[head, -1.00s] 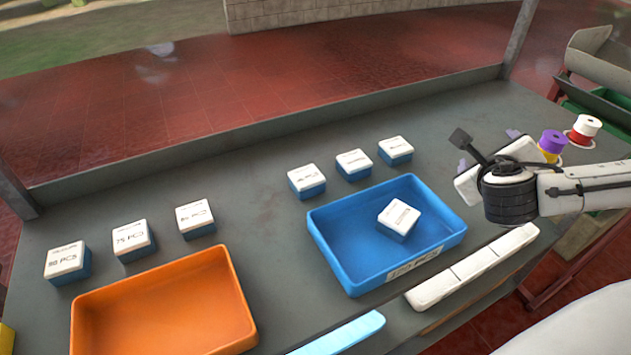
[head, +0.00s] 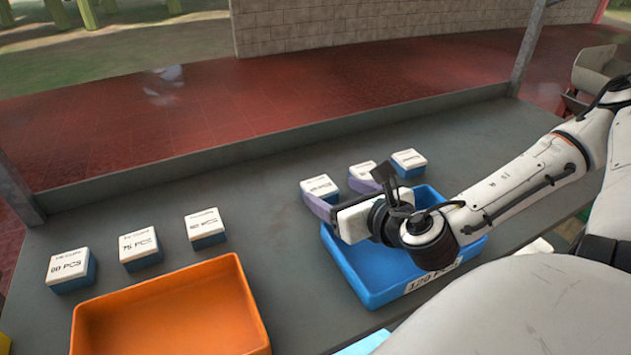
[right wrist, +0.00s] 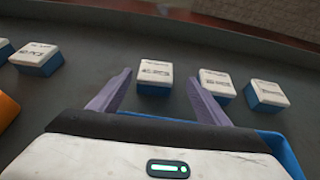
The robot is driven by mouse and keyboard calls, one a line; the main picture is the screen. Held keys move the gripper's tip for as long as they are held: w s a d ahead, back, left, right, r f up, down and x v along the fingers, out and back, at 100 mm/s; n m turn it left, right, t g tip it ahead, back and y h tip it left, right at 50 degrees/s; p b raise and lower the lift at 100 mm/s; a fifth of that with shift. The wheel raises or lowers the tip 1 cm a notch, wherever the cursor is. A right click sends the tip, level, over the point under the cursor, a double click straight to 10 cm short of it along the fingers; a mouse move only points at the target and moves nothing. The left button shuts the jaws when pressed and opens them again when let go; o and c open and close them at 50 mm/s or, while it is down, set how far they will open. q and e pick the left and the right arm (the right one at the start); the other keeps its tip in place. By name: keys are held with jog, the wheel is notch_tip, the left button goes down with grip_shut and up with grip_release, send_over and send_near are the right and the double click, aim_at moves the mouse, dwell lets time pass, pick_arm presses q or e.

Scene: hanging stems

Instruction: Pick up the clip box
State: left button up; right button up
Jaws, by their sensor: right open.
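Clip boxes with white lids and blue sides stand on the grey table. In the head view, three are behind the blue tray: a left one (head: 320,186), a middle one (head: 362,170) and a right one (head: 408,160). My right gripper (head: 327,190) reaches over the tray, with its purple fingers open at the left box. In the right wrist view, that box (right wrist: 155,77) lies between the open fingertips (right wrist: 157,75), with a gap visible on each side. I cannot tell whether the fingers are low enough to surround it. My left gripper is out of view.
The blue tray (head: 350,275) is partly covered by my right arm. An orange tray (head: 165,310) stands front left, with three more clip boxes behind it, one of them at the far left (head: 72,268). A raised ledge (head: 120,178) runs along the table's back.

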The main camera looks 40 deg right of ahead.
aim_at(322, 188)
jog(key=shift+w+d+f, duration=0.15)
jog(key=shift+w+f, duration=0.05)
jog(key=shift+w, duration=0.25)
jog(key=shift+w+f+b, duration=0.2)
jog(key=shift+b, duration=0.3)
jog(key=w+f+b, duration=0.1)
jog(key=w+b, duration=0.1)
jog(key=b, duration=0.1)
jog(key=shift+f, duration=0.15)
jog(key=shift+b+x, duration=0.45)
jog(key=shift+x, duration=0.35)
jog(key=shift+w, duration=0.45)
jog(key=shift+r, duration=0.2)
jog(key=c, duration=1.1)
jog(key=shift+c, duration=0.2)
